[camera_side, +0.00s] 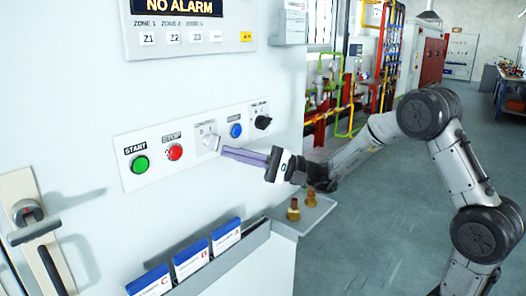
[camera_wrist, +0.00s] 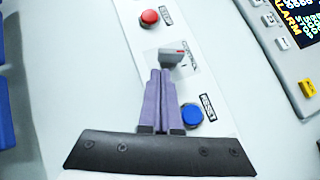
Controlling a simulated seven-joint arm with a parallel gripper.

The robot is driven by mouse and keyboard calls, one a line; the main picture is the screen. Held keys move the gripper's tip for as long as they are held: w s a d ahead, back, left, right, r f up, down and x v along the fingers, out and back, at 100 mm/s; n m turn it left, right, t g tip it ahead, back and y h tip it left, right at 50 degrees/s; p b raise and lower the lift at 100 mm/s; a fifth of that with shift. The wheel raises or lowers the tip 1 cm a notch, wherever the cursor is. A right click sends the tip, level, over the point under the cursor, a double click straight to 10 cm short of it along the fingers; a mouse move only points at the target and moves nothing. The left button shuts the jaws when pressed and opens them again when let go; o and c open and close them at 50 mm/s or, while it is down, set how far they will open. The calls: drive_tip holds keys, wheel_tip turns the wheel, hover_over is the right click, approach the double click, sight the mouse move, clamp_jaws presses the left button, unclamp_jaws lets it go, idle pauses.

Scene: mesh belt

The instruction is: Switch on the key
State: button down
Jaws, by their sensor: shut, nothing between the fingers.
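The key switch (camera_side: 210,141) is a grey knob on a white control strip (camera_side: 192,147), under a label that seems to read CONTROL. In the wrist view the key switch (camera_wrist: 170,58) is a grey block with a small red mark, just beyond my fingertips. My gripper (camera_side: 224,152) has two long purple fingers, pressed together and empty. Its tips are at or very close to the knob; I cannot tell whether they touch. In the wrist view my gripper (camera_wrist: 160,72) points at the knob and hides part of its base.
A green START button (camera_side: 140,164) and a red button (camera_side: 175,152) sit left of the key. A blue RESET button (camera_side: 236,130) and a black knob (camera_side: 263,122) sit right. A ledge with blue binders (camera_side: 192,258) juts out below. The alarm panel (camera_side: 190,25) is above.

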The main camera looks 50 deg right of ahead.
drive_tip(key=w+d+v, duration=0.1)
drive_tip(key=v, duration=1)
drive_tip(key=shift+s+d, duration=0.15)
drive_tip(key=shift+d, duration=0.4)
